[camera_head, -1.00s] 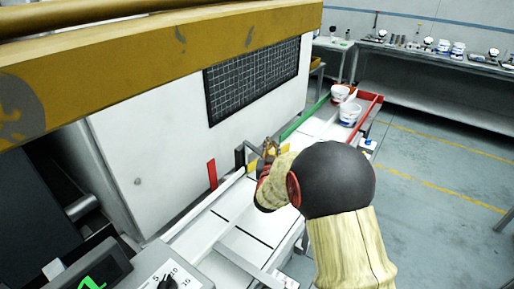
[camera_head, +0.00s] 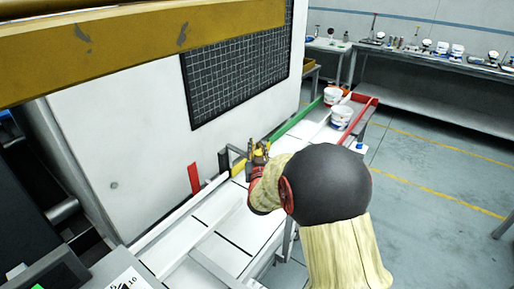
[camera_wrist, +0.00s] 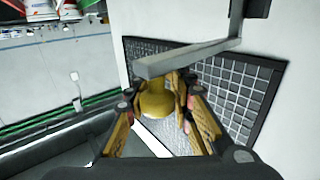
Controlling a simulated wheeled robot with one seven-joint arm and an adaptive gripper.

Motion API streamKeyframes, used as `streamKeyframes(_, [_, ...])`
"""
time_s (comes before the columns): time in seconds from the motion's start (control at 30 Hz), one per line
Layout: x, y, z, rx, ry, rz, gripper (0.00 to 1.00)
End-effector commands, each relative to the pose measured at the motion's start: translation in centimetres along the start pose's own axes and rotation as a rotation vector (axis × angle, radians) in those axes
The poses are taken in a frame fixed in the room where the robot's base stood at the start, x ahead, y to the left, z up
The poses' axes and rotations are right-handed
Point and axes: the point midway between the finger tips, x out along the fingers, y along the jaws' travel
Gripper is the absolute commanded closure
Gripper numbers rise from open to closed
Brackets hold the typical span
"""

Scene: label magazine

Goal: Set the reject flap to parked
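A grey bar lever (camera_wrist: 190,58) crosses the upper middle of the wrist view, with a yellow knob (camera_wrist: 156,103) below its end. I take this as the reject flap's handle; its label is not readable. My gripper (camera_wrist: 160,108) has its fingers on both sides of the knob. The right finger looks close to the knob, while a gap shows at the left finger, so it looks open around it. In the head view my gripper (camera_head: 259,152) is at the far side of the white conveyor, beside a small yellow piece (camera_head: 239,167). My arm hides part of this area.
A white machine cabinet with a dark mesh window (camera_head: 238,78) stands behind the conveyor (camera_head: 222,222). A red strip (camera_head: 195,179) stands left of my gripper. A green rail (camera_head: 298,118) and white tubs (camera_head: 341,116) are farther along. The floor at right is clear.

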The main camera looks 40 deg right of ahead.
Motion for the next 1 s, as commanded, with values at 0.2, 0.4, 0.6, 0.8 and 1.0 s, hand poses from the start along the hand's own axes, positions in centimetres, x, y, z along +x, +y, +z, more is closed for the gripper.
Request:
streamKeyframes(0.2, [0.0,-0.1,0.0,0.000,0.000,-0.001,0.65])
streamKeyframes(0.4, [0.0,-0.1,0.0,0.000,0.000,-0.001,0.63])
streamKeyframes(0.6, [-0.3,-0.1,0.0,0.000,0.000,-0.001,0.63])
streamKeyframes(0.8, [-3.0,-0.1,-0.1,0.001,0.001,-0.002,0.63])
streamKeyframes(1.0, [-7.1,-0.1,0.0,0.000,0.000,-0.003,0.63])
